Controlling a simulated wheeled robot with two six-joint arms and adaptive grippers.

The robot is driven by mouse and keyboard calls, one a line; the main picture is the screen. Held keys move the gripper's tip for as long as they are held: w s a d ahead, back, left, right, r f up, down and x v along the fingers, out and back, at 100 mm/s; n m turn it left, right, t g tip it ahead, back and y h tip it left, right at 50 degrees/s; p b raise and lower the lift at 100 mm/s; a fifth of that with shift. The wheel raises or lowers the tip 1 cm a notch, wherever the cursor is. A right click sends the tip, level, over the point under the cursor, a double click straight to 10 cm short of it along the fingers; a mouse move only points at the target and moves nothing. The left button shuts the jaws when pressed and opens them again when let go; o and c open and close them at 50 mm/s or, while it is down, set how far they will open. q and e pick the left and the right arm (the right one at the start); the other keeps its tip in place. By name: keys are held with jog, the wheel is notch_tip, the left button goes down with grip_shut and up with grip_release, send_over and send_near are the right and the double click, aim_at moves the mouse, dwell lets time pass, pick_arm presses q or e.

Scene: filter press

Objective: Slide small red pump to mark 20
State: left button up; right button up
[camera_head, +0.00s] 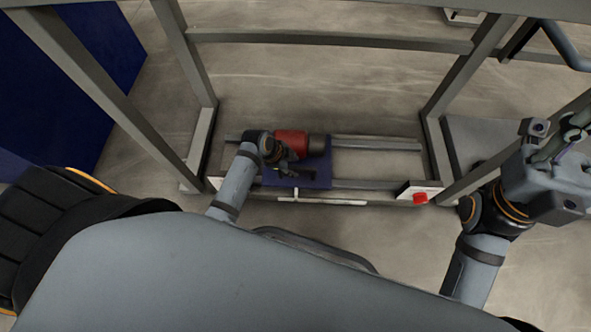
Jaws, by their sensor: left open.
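The small red pump (292,143) sits on a dark blue sliding plate (318,172) on two grey rails (375,143), left of the middle of the rails. My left gripper (285,165) is open at the pump's left end, over the plate; its fingers are small and partly hidden by the arm. I cannot tell whether it touches the pump or the plate. A light strip (335,202) runs along the front of the rails; no numbers on it can be read. My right gripper (570,140) is raised at the right edge, away from the pump; its finger gap is unclear.
A grey metal frame (330,38) with slanting posts surrounds the rails. A dark blue panel (85,70) stands at the left. The rails right of the pump are clear.

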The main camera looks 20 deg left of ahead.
pick_arm(q)
jog(key=shift+b+x, duration=0.3)
jog(key=shift+x, duration=0.8)
grip_shut()
